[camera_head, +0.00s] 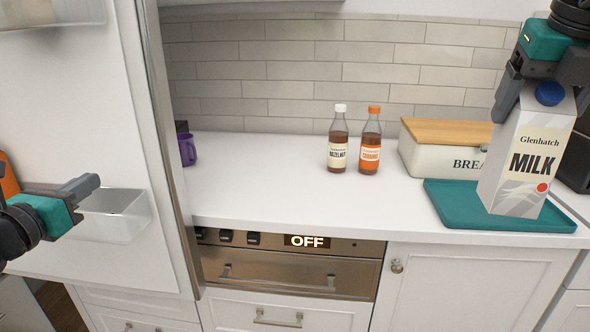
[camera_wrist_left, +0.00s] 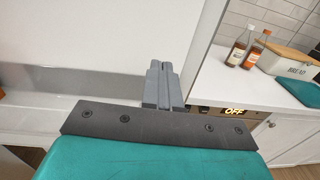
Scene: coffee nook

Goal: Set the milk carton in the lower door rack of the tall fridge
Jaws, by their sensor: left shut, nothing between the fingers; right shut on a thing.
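The milk carton (camera_head: 522,160), white with a blue cap, is upright at the teal tray (camera_head: 455,212) on the counter's right; I cannot tell whether its base touches the tray. My right gripper (camera_head: 544,92) is shut on the carton's top from above. The fridge door (camera_head: 75,120) stands open at the left, its inner face towards me. Its lower door rack (camera_head: 118,215), a clear bin, looks empty in the part that shows. My left gripper (camera_head: 88,186) is shut and empty in front of the door, beside the rack's upper left; its closed fingers show in the left wrist view (camera_wrist_left: 161,78).
An upper door rack (camera_head: 55,14) is at the top left. A hazelnut bottle (camera_head: 338,140), an orange-labelled bottle (camera_head: 370,142) and a bread box (camera_head: 440,158) stand on the counter. A purple mug (camera_head: 188,150) is near the door's edge. The counter's middle is clear.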

